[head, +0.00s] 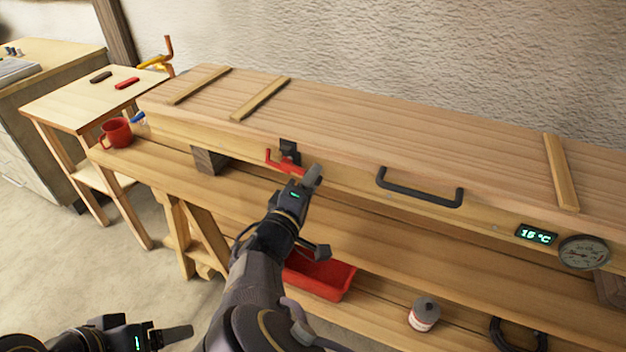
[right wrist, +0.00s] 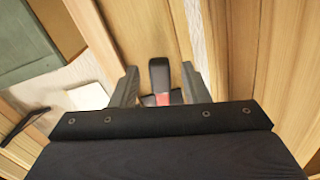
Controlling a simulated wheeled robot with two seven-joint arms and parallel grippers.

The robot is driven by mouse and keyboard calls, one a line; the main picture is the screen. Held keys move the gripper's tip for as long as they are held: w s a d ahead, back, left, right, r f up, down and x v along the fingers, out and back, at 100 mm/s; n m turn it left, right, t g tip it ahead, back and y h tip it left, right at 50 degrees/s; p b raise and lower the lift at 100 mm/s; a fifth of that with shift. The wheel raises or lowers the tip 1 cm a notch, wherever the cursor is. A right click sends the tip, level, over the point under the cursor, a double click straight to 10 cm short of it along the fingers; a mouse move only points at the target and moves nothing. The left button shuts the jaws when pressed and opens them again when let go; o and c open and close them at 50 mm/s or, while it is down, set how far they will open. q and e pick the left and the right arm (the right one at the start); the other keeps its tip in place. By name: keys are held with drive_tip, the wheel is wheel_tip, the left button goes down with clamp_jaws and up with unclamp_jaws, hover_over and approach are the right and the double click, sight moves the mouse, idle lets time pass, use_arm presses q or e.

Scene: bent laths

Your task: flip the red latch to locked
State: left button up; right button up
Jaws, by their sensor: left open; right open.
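The red latch (head: 283,164) is on the front of the long wooden box, under the lid edge, with its arm lying to the left. A black catch (head: 289,148) sits just above it. My right gripper (head: 301,176) is open right in front of the latch and hides part of it. In the right wrist view, a bit of the red latch (right wrist: 156,100) and a dark upright piece (right wrist: 159,74) show between the two open fingers; I cannot tell whether they touch. My left gripper (head: 172,332) is open and empty at the lower left, far from the box.
The box (head: 340,115) rests on a wooden bench and has a black handle (head: 420,188), a display reading 16 °C (head: 536,235) and a round gauge (head: 584,253). A red mug (head: 116,133) stands at the left. A red tray (head: 322,277) and a can (head: 424,314) lie below.

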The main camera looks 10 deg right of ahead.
drive_tip(key=shift+w+d, duration=0.35)
drive_tip(key=shift+w, duration=0.2)
clamp_jaws()
